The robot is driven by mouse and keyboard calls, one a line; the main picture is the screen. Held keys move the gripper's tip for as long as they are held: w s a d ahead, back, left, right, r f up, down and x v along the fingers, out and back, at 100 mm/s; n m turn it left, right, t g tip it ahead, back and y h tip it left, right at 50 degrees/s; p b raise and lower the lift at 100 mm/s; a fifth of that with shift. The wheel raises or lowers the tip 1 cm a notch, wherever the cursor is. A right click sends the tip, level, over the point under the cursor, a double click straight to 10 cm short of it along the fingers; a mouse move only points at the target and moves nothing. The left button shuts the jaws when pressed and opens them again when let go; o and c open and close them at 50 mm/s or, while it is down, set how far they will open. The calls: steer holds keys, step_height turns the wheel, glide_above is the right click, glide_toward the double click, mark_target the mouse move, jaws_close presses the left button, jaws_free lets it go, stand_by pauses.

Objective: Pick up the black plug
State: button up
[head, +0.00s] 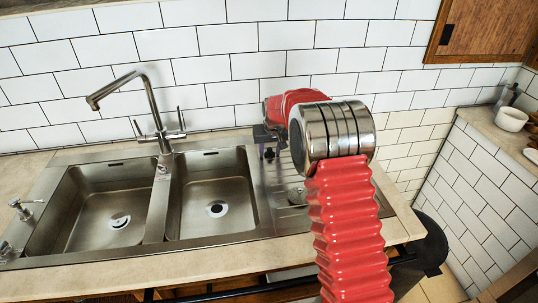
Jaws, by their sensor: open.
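My gripper (269,152) is small and dark at the end of my red arm. It hangs over the drainboard (277,212), just right of the right basin (212,197). Its jaws are open, and I see nothing held between them. I cannot clearly make out the black plug. Part of the drainboard is hidden behind my gripper and arm. A round fitting (297,193) shows on the drainboard beside my arm. The right basin's drain (217,209) has a dark centre, but I cannot tell if a plug sits in it.
A tall metal tap (153,110) stands behind the basins. The left basin (95,207) looks empty apart from its drain. A white tiled wall (200,60) rises close behind. A wooden cabinet (490,30) hangs at upper right. A white bowl (511,119) stands on the right counter.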

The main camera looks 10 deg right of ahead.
mark_target(270, 150)
steer(key=shift+c, duration=0.6)
steer(key=c, duration=0.7)
steer(key=shift+o, duration=0.2)
steer(key=shift+r, duration=0.15)
step_height(270, 150, up, 10)
steer(key=shift+f, duration=0.1)
steer(key=shift+s, duration=0.1)
stand_by(0.4)
